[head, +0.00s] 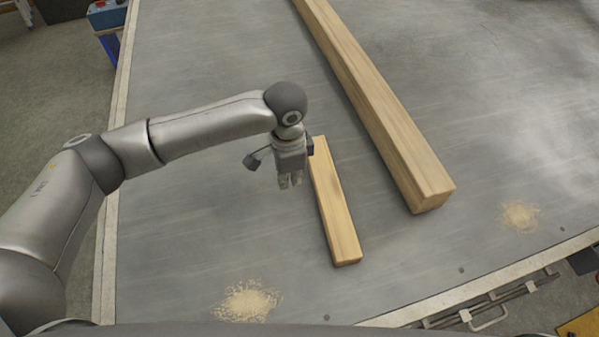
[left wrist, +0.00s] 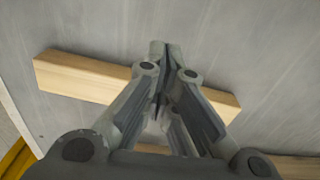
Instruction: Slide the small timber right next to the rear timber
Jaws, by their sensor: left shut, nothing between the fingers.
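The small timber (head: 336,205) is a short pale wooden bar lying flat on the grey table. The rear timber (head: 380,105) is longer and thicker, lying to its right with a clear gap of table between them. My left gripper (head: 290,182) points down just left of the small timber; its fingers are shut and empty. In the left wrist view my gripper (left wrist: 164,46) hides the middle of the small timber (left wrist: 85,78), and its tips show beyond the timber's upper edge. I cannot tell if they touch it. The rear timber's edge (left wrist: 295,166) shows at the bottom there. My right gripper is not in view.
The grey table (head: 190,210) has a pale raised edge. Sawdust piles lie near the front (head: 246,300) and at the right (head: 519,216). A blue box (head: 107,14) stands beyond the table at the upper left. The surface between the timbers is clear.

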